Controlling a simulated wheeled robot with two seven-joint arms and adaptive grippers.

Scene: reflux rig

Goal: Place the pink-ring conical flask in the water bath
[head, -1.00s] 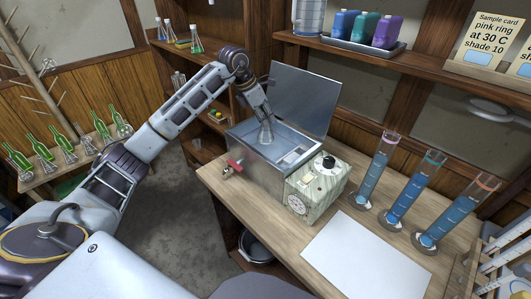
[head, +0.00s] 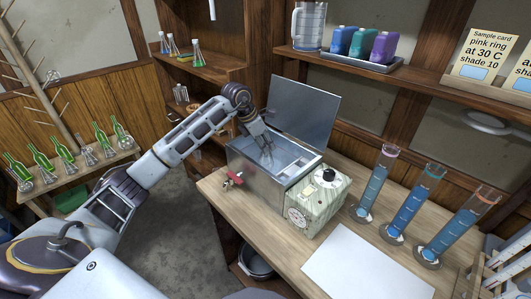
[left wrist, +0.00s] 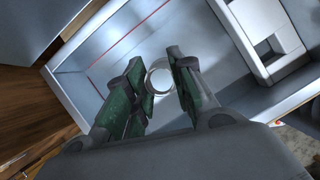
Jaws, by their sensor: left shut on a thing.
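The water bath (head: 258,178) is a grey metal box on the bench, its lid (head: 304,106) raised. My left gripper (head: 267,148) reaches down into its open left part. It is shut on a clear conical flask, whose round mouth (left wrist: 159,76) shows between the fingers (left wrist: 156,74) in the left wrist view. The flask's body is mostly hidden by the gripper and bath walls. I cannot make out its ring colour or whether its base touches the bath floor. My right gripper is not in view.
A control box with a black knob (head: 325,176) adjoins the bath's right side. Several blue-filled cylinders (head: 407,205) and a white sheet (head: 356,265) are on the bench. A rack of flasks (head: 80,165) stands at left.

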